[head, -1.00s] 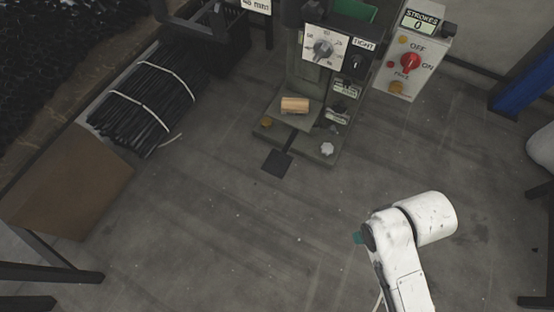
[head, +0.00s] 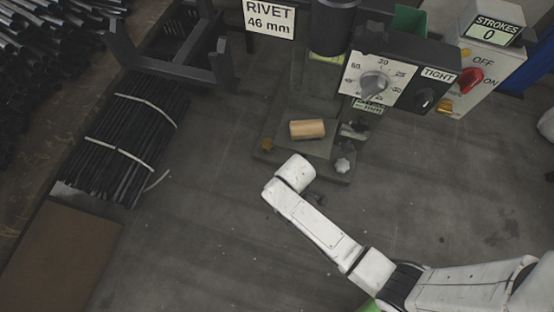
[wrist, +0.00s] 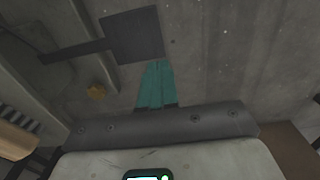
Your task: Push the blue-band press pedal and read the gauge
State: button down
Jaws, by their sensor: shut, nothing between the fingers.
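The press base (head: 335,170) stands at the upper middle of the head view, with a wooden block on it. No blue band shows on the press. A white-faced dial (head: 352,72) with a grey knob is on its dark head, beside a TIGHT switch. The pedal is a dark square plate (wrist: 132,35) on a bar in the wrist view; my arm hides it in the head view. My gripper (wrist: 155,68) shows teal fingers, shut and empty, with tips near the plate's lower edge. Whether they touch it I cannot tell.
A control box with a STROKES counter (head: 490,30) reading 0 and a red knob (head: 468,80) stands at the right. A RIVET 46 mm sign (head: 270,18) is at the top. Bundled black rods (head: 125,135) lie at the left. The floor in front is clear.

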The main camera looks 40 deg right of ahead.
jog(key=shift+w+f, duration=0.1)
jog(key=shift+w, duration=0.2)
jog(key=shift+f, duration=0.1)
notch_tip(320, 180, down, 14)
jog(key=b, duration=0.7)
jog(key=shift+b, duration=0.4)
